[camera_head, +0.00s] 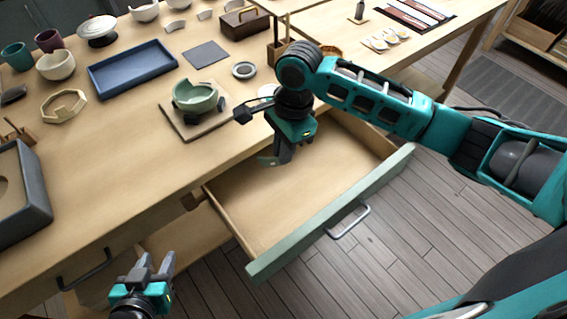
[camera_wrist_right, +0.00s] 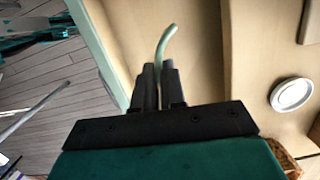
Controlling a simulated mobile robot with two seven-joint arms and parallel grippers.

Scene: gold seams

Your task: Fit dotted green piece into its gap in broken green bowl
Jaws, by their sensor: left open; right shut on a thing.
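The broken green bowl (camera_head: 197,104) stands on a square board (camera_head: 187,133) on the table, with a gap in its rim. My right gripper (camera_head: 279,158) is shut on a curved green piece (camera_head: 267,160), over the open drawer and to the right of and below the bowl in the head view. In the right wrist view the piece (camera_wrist_right: 166,40) sticks out past the closed fingertips (camera_wrist_right: 160,80), seen nearly edge-on. Its dots cannot be made out. My left gripper (camera_head: 150,265) is open and empty, low in front of the table.
The pulled-out drawer (camera_head: 290,212) looks empty and juts from the table front. A blue tray (camera_head: 132,70), a grey mat (camera_head: 206,54) and a round grey-white ring (camera_head: 244,70) lie near the bowl.

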